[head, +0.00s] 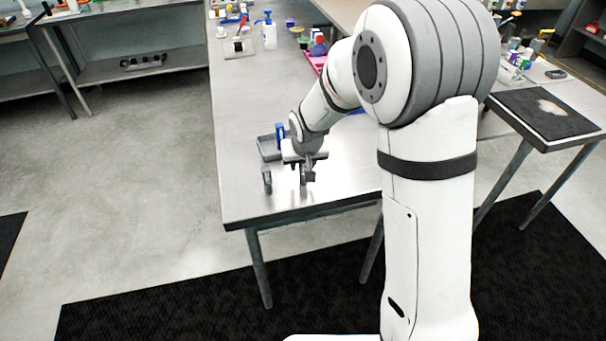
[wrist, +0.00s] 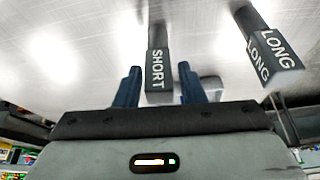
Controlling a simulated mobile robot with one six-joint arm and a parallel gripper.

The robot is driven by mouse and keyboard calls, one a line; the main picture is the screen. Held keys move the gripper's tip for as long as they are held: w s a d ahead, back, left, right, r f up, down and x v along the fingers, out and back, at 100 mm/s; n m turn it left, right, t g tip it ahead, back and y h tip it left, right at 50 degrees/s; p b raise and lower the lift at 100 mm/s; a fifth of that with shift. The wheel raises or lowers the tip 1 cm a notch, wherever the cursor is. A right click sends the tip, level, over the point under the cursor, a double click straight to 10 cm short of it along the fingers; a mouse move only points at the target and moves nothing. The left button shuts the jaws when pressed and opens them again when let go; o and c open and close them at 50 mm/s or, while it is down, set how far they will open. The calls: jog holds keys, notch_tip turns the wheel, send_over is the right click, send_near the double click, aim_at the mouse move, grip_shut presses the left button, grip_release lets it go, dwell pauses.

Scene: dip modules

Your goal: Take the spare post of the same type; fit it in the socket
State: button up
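In the wrist view, a dark grey post marked SHORT (wrist: 157,68) lies between the two blue fingers of my gripper (wrist: 159,84). A gap shows on each side of it, so the fingers are open. A second dark post marked LONG (wrist: 268,50) stands apart to the right. In the head view, my gripper (head: 305,160) is low over the near end of the metal table. A small grey post (head: 267,181) stands to its left; its label is unreadable here. I cannot make out the socket in either view.
A grey tray (head: 264,150) sits just behind my gripper, with a blue object (head: 279,135) at it. The table's (head: 240,105) left side is bare. Bottles and small containers crowd its far end. The near table edge is close to the posts.

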grip_shut()
